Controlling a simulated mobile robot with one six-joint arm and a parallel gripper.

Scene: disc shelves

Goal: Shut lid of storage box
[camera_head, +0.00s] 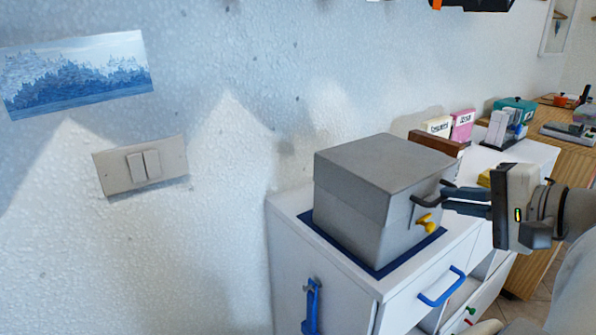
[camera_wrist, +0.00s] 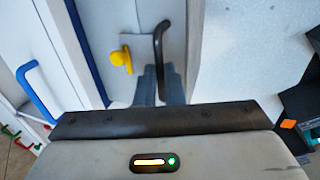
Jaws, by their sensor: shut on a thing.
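The grey storage box (camera_head: 343,216) stands on a dark blue mat on the white cabinet. Its grey lid (camera_head: 380,165) lies level on top and looks closed in the head view. My gripper (camera_head: 447,196) is at the box's right-hand face, shut on the dark lid handle (camera_head: 428,201). In the wrist view the gripper fingers (camera_wrist: 160,88) meet the dark curved handle (camera_wrist: 160,42). A yellow knob (camera_head: 427,222) sits just below the handle; it also shows in the wrist view (camera_wrist: 121,58). The far sides of the box are hidden.
The white cabinet (camera_head: 290,262) has a blue drawer handle (camera_head: 441,288) below the box. Small boxes, including a pink one (camera_head: 462,126), stand behind it. A light switch (camera_head: 143,166) and a picture (camera_head: 75,75) are on the wall.

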